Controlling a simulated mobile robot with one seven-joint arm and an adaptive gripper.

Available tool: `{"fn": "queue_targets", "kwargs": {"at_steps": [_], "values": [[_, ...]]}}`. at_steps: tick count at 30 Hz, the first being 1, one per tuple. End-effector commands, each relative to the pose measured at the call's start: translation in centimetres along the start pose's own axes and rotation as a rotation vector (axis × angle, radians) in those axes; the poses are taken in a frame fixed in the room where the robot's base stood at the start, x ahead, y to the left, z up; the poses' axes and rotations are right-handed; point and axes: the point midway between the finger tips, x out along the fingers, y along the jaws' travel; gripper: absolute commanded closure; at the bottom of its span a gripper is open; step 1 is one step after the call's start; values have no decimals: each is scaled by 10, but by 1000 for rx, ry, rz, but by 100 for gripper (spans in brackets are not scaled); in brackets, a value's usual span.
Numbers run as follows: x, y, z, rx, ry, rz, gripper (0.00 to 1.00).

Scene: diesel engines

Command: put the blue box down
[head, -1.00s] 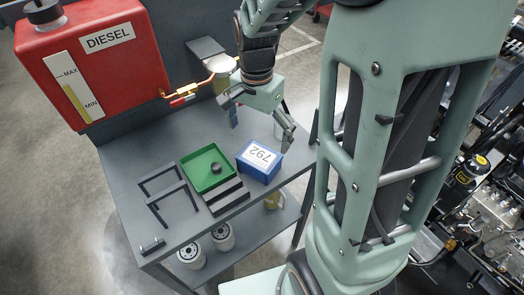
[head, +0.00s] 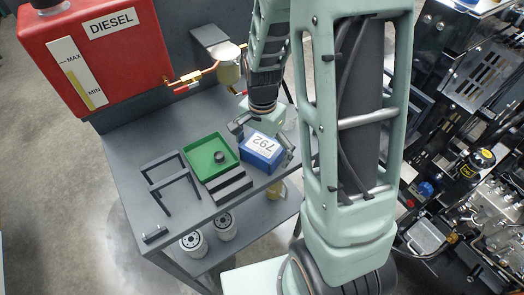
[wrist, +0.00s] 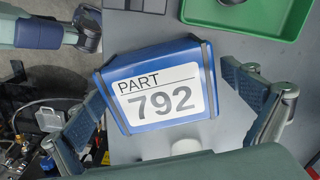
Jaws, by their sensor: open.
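The blue box (head: 262,153) with a white label reading 792 sits on the grey bench top, just right of the green tray. In the wrist view the blue box (wrist: 157,85) shows its "PART 792" label and lies between the two fingers. My gripper (head: 264,146) is open, with one finger on each side of the box. In the wrist view my gripper (wrist: 175,110) shows a clear gap between the box and the right finger; the left finger is close to the box's left edge, and I cannot tell whether it touches.
A green tray (head: 190,147) holding a small black round part (head: 219,157) stands beside the box, with dark grey blocks (head: 228,184) in front. A black frame (head: 166,176) lies left. A red diesel tank (head: 95,50) and a fuel filter (head: 228,68) stand behind.

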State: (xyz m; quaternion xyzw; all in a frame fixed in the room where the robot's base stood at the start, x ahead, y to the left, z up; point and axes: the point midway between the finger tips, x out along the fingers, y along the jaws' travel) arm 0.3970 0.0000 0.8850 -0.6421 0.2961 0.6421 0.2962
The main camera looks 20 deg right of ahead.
Motion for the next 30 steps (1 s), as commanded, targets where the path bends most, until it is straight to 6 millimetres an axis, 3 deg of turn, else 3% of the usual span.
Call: {"fn": "queue_targets", "kwargs": {"at_steps": [5, 23, 30], "values": [[0, 0, 0, 0, 0, 0, 2], [-1, 0, 0, -1, 1, -1, 68], [-3, 0, -1, -1, 1, -1, 68]]}}
